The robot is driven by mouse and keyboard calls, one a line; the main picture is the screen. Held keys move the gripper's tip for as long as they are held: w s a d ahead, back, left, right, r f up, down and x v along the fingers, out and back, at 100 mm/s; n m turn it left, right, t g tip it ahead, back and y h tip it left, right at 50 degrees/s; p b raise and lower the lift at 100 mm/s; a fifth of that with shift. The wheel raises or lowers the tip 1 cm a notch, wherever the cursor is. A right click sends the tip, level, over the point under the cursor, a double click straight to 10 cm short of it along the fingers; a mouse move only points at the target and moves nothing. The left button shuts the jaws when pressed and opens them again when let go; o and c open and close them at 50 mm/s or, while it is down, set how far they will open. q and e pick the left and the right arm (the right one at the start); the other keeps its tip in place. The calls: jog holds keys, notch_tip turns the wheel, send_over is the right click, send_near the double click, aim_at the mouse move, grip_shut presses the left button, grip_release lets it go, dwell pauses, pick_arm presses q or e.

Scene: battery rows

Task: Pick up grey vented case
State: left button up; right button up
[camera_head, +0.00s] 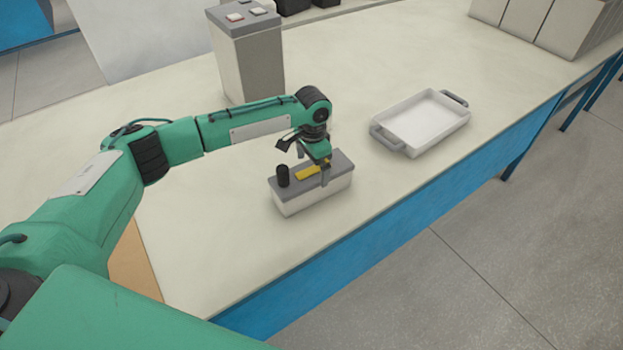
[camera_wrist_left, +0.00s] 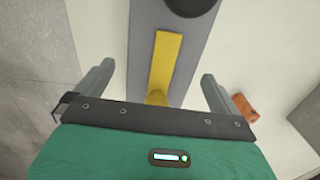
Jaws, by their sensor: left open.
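A low box-shaped case (camera_head: 312,194) with a pale body and grey lid stands upright near the table's front edge. A black round knob and a yellow strip are on its lid. I cannot make out vents on it. My left gripper (camera_head: 312,166) is over this case, pointing down, open and empty. In the left wrist view, the grey lid (camera_wrist_left: 143,45) with the yellow strip lies between the two spread fingers (camera_wrist_left: 156,72). I cannot tell whether the fingers touch the case. The gripper hides part of the lid. My right gripper is not in view.
A white tray (camera_head: 377,130) with grey handles stands to the right, apparently empty. A tall grey-lidded box (camera_head: 262,65) stands behind my left arm. Pale boxes (camera_head: 560,25) stand at the back right. The tabletop (camera_head: 350,70) between them is clear. The blue front edge is close to the case.

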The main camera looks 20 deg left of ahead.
aim_at(312, 170)
pick_arm(q)
notch_tip(312, 170, down, 2)
jog(key=shift+a+f, duration=0.15)
jog(key=shift+f, duration=0.35)
jog(key=c, duration=1.2)
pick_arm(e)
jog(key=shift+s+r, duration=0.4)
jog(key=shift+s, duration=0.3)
